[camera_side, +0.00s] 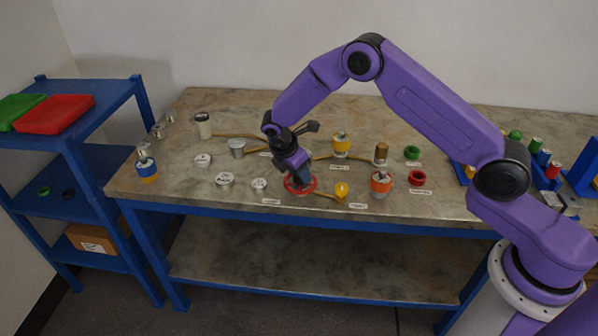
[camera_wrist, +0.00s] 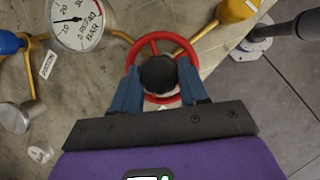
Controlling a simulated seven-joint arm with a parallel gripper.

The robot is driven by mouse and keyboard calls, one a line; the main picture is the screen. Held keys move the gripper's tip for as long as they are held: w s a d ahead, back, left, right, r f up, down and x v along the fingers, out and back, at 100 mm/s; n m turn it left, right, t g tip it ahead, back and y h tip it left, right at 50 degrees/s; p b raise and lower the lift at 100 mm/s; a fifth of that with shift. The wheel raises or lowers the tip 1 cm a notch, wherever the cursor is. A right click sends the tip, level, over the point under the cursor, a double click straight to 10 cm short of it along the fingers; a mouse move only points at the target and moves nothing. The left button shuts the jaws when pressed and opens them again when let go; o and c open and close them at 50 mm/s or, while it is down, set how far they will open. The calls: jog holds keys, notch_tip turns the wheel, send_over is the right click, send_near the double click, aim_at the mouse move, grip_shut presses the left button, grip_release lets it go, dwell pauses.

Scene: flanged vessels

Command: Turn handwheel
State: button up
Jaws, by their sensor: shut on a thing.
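A red handwheel (camera_side: 313,186) sits near the front edge of the table, below my arm's end. In the wrist view the handwheel (camera_wrist: 146,41) shows as a red ring with spokes and a dark round hub (camera_wrist: 159,74) in its middle. My gripper (camera_wrist: 160,80) has its two blue fingers on either side of the dark hub, over the ring, and is shut on the handwheel. It also shows in the side view (camera_side: 297,178), reaching down onto the wheel. The fingertips are partly hidden by the hub and ring.
A pressure gauge (camera_wrist: 77,22) stands close by the wheel. Brass pipes lead to a yellow part (camera_side: 341,191) on the right. An orange-topped vessel (camera_side: 381,184), a red ring (camera_side: 417,178) and white-topped lids (camera_side: 224,180) stand around. The table's front edge is near.

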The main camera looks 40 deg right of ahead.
jog(key=m+g, duration=0.1)
jog(key=m, duration=0.3)
jog(key=shift+w+m+g, duration=0.15)
jog(key=shift+m+g, duration=0.15)
jog(key=shift+g, duration=0.1)
jog(key=m, duration=0.2)
jog(key=m+g+y, duration=0.1)
jog(key=m, duration=0.1)
jog(key=shift+w+d+m+g, duration=0.1)
jog(key=shift+m+g, duration=0.2)
jog(key=m, duration=0.2)
jog(key=m+g+y, duration=0.1)
jog(key=m, duration=0.1)
jog(key=shift+d+m+y, duration=0.15)
jog(key=shift+m+y, duration=0.15)
jog(key=m+y, duration=0.1)
jog(key=m, duration=0.3)
jog(key=shift+d+m+g+y, duration=0.1)
jog(key=shift+m+g+y, duration=0.2)
jog(key=shift+y, duration=0.1)
jog(key=o, duration=1.1)
jog(key=shift+c, duration=0.2)
jog(key=shift+w+r, duration=0.1)
